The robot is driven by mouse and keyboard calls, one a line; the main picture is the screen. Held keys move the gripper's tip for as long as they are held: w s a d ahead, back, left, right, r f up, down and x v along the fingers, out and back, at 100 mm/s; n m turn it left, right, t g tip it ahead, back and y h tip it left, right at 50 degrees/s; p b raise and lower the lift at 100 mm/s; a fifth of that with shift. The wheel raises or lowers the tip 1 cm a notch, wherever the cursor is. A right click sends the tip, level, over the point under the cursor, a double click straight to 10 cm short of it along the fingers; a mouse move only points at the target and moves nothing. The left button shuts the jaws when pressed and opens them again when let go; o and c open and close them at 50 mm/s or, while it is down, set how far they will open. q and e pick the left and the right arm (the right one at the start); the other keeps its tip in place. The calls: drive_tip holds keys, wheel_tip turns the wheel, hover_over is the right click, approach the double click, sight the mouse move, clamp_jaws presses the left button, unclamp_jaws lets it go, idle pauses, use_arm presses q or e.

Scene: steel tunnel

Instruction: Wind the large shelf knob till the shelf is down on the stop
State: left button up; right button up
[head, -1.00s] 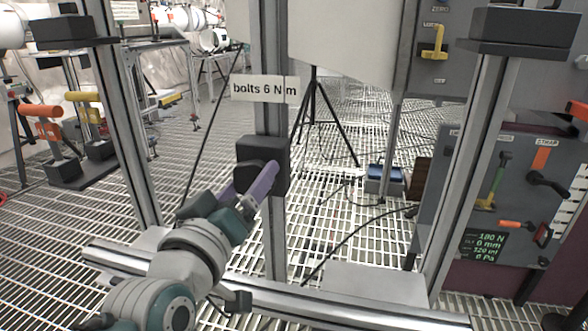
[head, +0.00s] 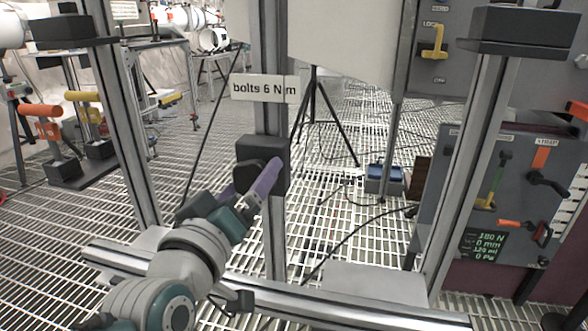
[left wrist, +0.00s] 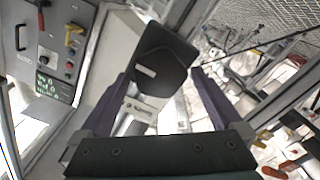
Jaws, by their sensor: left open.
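The large knob (head: 250,174) is black and sits on the front of a black block (head: 272,152) on the middle metal post, below the "bolts 6 N m" label. In the left wrist view the knob (left wrist: 158,78) is a dark, faceted shape with a pale bar mark, between the two purple fingers. My left gripper (head: 252,178) is open, its fingers spread at either side of the knob. I cannot tell whether they touch it. I cannot make out which part is the shelf, or its stop. My right gripper is not in view.
A metal frame with upright posts (head: 468,165) and a low front rail (head: 300,300) stands around the knob. A grey control panel (head: 515,200) with coloured levers is at the right. A tripod (head: 315,110) and cables stand on the grating floor behind.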

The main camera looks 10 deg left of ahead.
use_arm(q)
drive_tip(key=shift+s, duration=0.1)
drive_tip(key=shift+s+r+p, duration=0.1)
drive_tip(key=shift+s+p, duration=0.2)
drive_tip(key=shift+p, duration=0.05)
drive_tip(key=s+p, duration=0.3)
drive_tip(key=s, duration=0.6)
drive_tip(key=shift+a, duration=0.15)
